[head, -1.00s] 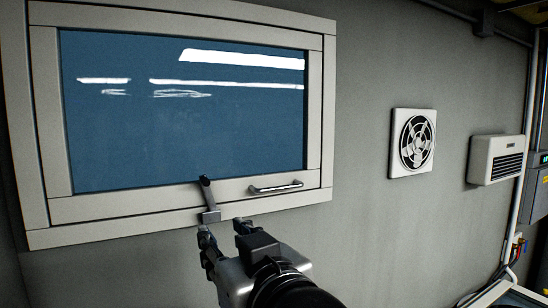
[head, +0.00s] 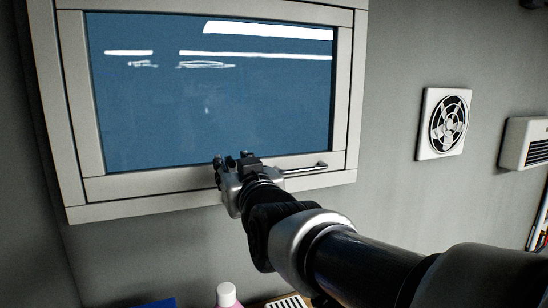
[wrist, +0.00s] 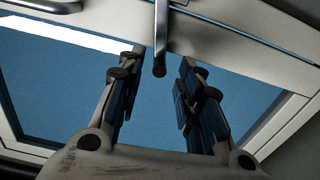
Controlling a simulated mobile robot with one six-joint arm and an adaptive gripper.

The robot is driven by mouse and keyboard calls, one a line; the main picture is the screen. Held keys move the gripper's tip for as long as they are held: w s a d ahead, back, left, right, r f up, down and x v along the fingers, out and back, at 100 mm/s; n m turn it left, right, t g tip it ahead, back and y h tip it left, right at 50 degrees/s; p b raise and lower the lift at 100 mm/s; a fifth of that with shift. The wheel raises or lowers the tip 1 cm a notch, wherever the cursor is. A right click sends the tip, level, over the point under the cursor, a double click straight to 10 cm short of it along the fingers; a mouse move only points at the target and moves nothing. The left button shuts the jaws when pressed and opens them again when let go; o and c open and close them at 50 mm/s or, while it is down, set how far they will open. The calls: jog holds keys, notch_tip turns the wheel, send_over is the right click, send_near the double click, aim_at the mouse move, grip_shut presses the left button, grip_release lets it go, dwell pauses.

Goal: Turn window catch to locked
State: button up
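The window catch (wrist: 161,28) is a slim grey lever on the window's frame (head: 130,204); its rounded dark end lies over the blue pane (head: 210,110). In the wrist view the lever shows between my two fingers, with a gap on each side. My gripper (wrist: 159,62) is open and holds nothing. In the head view my gripper (head: 232,160) is at the bottom rail of the window and hides the catch. I cannot tell how far the fingertips are from the lever in depth.
A silver bar handle (head: 305,169) is on the bottom rail, just right of my gripper. A square fan vent (head: 444,124) and a white wall unit (head: 525,143) are on the wall to the right. A bottle with a white cap (head: 227,293) stands below the window.

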jog(key=shift+p+x, duration=0.3)
jog(key=shift+x, duration=1.2)
jog(key=shift+c, duration=0.2)
